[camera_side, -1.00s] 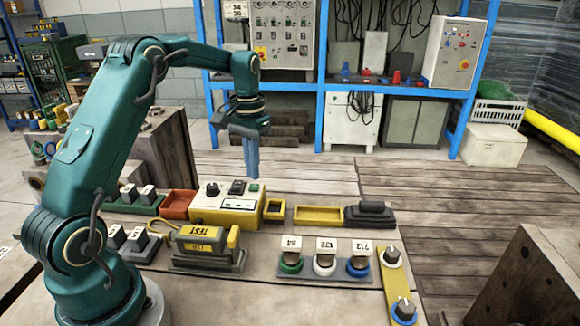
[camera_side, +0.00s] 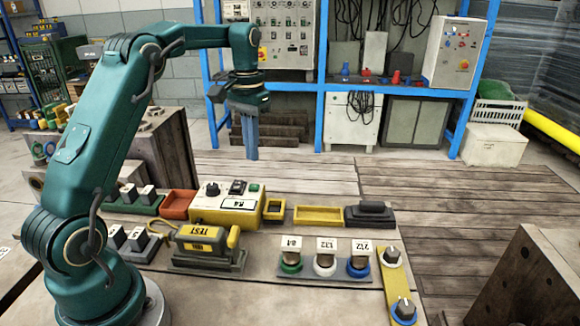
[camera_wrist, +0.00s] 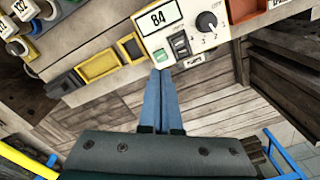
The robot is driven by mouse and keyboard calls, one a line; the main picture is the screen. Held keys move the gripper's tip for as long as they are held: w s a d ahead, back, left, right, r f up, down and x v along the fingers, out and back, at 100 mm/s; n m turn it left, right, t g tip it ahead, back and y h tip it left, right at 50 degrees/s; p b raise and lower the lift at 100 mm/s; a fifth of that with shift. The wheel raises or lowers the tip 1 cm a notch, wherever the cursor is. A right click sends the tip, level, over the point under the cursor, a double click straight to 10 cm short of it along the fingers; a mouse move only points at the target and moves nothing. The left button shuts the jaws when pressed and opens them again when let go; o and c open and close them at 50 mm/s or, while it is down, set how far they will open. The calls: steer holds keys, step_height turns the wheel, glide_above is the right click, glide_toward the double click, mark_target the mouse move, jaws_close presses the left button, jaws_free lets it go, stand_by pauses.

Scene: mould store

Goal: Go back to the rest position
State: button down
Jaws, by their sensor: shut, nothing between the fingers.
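My gripper (camera_side: 252,155) hangs in the air, pointing down, above and behind the cream control box (camera_side: 226,203). Its blue fingers are closed together with nothing between them. In the wrist view the fingers of my gripper (camera_wrist: 161,72) lie side by side. Their tips appear just short of the box (camera_wrist: 190,25) in that picture. The box carries a black knob, a dark switch, a green button and a label that reads 84 in the wrist view.
On the bench are a yellow TEST device (camera_side: 208,245), an orange tray (camera_side: 178,204), a yellow tray (camera_side: 318,215), a dark grey block (camera_side: 370,215) and several numbered, ringed pieces. A wooden block (camera_side: 530,285) stands at right. Blue shelving (camera_side: 322,75) stands behind. The air around my gripper looks clear.

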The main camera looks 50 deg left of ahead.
steer(key=s+d+r+m+t, duration=0.3)
steer(key=s+d+r, duration=0.4)
steer(key=d+r, duration=0.35)
steer(key=s+d+f+t, duration=0.1)
steer(key=s+d+f, duration=0.1)
steer(key=s+f, duration=0.2)
steer(key=s+d+f+t, duration=0.1)
steer(key=s+d+f, duration=0.2)
steer(key=s, duration=0.3)
steer(key=shift+s+d+f+t, duration=0.25)
steer(key=shift+f+t, duration=0.05)
steer(key=shift+f, duration=0.05)
